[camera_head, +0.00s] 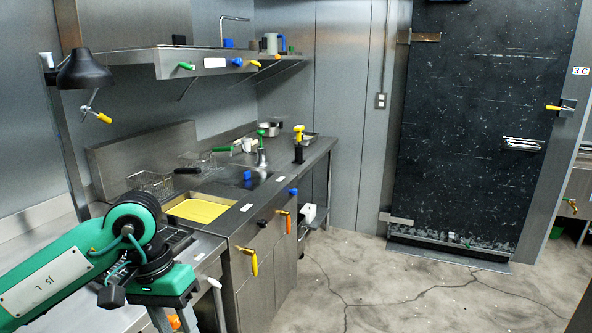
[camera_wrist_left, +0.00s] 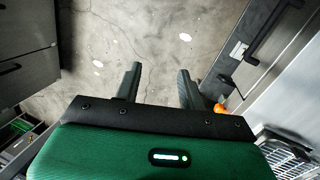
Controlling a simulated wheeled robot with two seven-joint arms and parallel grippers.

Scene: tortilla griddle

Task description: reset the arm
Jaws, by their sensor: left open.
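My left arm comes in from the lower left in the head view, green with black joints, beside the front of the steel counter. In the left wrist view my left gripper (camera_wrist_left: 159,85) is open and empty, with its two dark fingers apart over the concrete floor. Its fingertips are out of sight in the head view. My right arm and right gripper are in neither view.
The steel counter (camera_head: 234,222) holds a yellow griddle surface (camera_head: 200,210), a wire basket (camera_head: 150,184) and a green-topped tap (camera_head: 262,148). A steel shelf (camera_head: 210,66) hangs above. The floor (camera_head: 400,290) at right is clear before a dark door (camera_head: 480,130).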

